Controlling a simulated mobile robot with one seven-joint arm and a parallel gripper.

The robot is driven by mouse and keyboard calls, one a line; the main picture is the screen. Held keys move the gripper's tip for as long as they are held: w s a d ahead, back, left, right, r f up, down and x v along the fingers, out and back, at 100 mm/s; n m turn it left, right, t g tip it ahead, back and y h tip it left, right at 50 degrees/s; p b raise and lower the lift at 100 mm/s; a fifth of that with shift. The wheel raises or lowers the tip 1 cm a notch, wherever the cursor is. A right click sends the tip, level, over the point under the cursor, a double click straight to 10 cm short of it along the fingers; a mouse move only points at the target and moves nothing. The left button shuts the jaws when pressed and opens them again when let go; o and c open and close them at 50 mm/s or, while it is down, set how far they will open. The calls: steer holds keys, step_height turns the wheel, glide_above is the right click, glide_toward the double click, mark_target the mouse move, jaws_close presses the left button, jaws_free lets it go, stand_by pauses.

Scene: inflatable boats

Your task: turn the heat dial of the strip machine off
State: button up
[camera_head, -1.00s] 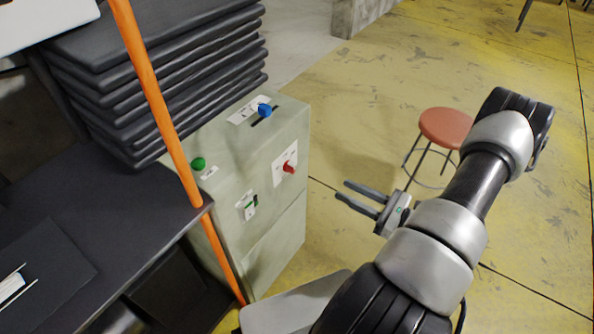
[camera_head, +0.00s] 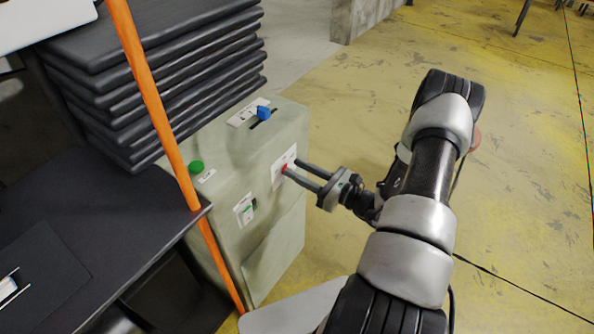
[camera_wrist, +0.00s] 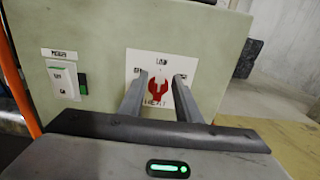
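The strip machine (camera_head: 225,215) is a pale green-grey cabinet. Its red heat dial (camera_head: 284,169) sits on a white plate on the side facing my arm, partly hidden by a finger in the head view. In the wrist view the red dial (camera_wrist: 157,88) shows between my fingers, above the word HEAT. My gripper (camera_head: 292,167) is open, with its two fingertips at the plate, one on each side of the dial. I cannot tell whether the fingers touch the dial. The fingers also show in the wrist view (camera_wrist: 159,76).
A blue knob (camera_head: 264,113) and a green button (camera_head: 196,167) are on the machine's top. A green switch (camera_head: 247,208) is on its front. An orange pole (camera_head: 150,95), a dark table (camera_head: 75,215) and stacked black slabs (camera_head: 165,60) stand left. Yellow floor is clear right.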

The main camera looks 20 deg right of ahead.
steer(key=shift+w+a, duration=0.2)
steer(key=shift+w, duration=0.1)
jaws_close()
steer(key=shift+f, duration=0.1)
